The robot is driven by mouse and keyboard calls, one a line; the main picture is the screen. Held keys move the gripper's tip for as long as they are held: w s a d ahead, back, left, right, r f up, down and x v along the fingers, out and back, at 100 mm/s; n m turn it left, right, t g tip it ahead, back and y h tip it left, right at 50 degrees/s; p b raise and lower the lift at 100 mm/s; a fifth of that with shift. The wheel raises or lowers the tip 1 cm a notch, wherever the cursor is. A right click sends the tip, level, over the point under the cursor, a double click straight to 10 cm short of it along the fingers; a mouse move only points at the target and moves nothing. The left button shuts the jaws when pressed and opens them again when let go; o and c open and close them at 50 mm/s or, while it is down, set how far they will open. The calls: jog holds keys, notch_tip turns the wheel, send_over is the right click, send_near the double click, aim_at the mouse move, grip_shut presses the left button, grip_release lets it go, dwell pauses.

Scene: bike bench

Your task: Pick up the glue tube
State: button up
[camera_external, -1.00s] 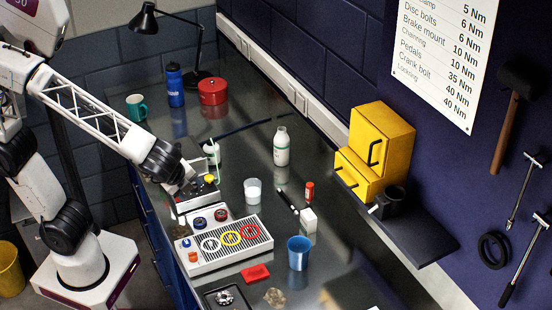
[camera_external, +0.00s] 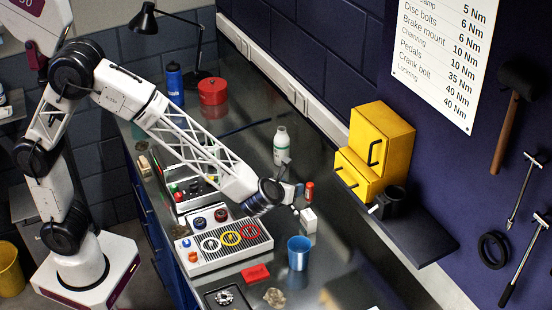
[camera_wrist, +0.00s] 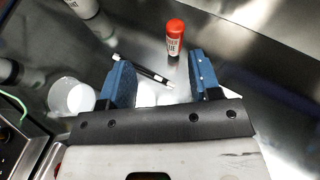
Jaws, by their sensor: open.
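The glue tube (camera_external: 309,190) is small and upright on the metal bench, with a red cap and a red and dark body. It also stands upright in the wrist view (camera_wrist: 175,40), beyond the fingertips and towards the right finger, with part of its lettering readable. My gripper (camera_external: 293,191) is low over the bench, just left of the tube in the external view. Its two blue fingers (camera_wrist: 160,70) are apart with nothing held between them. The tube is clear of both fingers.
A black and white pen (camera_wrist: 140,68) lies close to the left finger. A white box (camera_external: 308,220), a blue cup (camera_external: 298,253) and a white bottle (camera_external: 281,145) stand nearby. The yellow cabinet (camera_external: 380,145) is to the right.

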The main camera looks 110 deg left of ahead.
aim_at(308, 186)
jog(key=shift+w+a+f+m+t, duration=0.15)
jog(key=shift+w+a+f+m, duration=0.25)
jog(key=shift+w, duration=0.2)
jog(key=shift+w+a+f+m+t, duration=0.15)
jog(key=shift+w+a+f+m, duration=0.2)
jog(key=shift+w, duration=0.25)
jog(key=shift+a+f, duration=0.1)
jog(key=shift+a, duration=0.05)
jog(key=shift+x, duration=1.15)
jog(key=shift+a+f, duration=0.1)
jog(key=shift+a, duration=0.05)
jog(key=shift+x, duration=2.45)
jog(key=c, duration=1)
